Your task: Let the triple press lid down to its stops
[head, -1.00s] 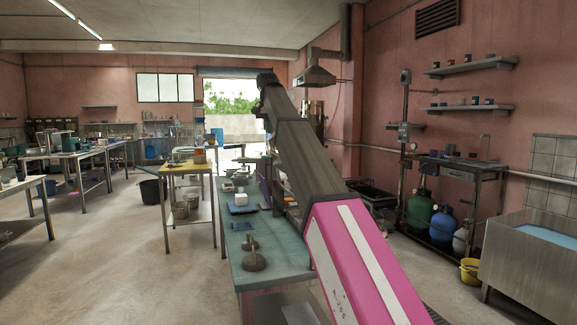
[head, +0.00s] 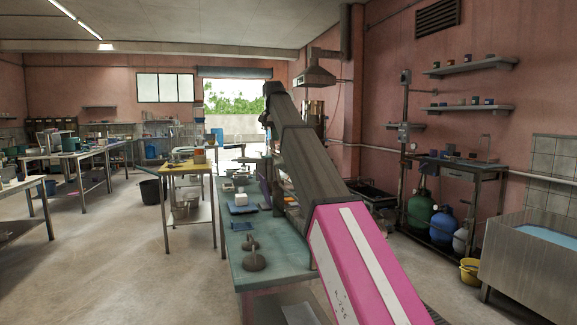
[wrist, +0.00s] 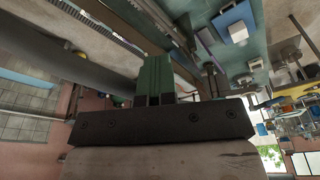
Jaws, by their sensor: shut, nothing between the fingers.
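My gripper (wrist: 154,72) shows in the wrist view as two green fingers side by side, closed with nothing held between them. In the head view my arm slants up and away over the right side of the teal table (head: 285,250), and the gripper itself is hidden behind it. I cannot pick out the triple press or its lid with certainty in either view. My arm covers part of the table where it could stand. In the wrist view dark metal bars cross near the fingers; whether they belong to the press, or touch the fingers, I cannot tell.
On the teal table are a white block (head: 241,199) on a blue base and dark round-based pieces (head: 254,261) near the front. A yellow table (head: 186,168) stands left. A water-filled metal tank (head: 530,262) and a yellow bucket (head: 469,271) stand right.

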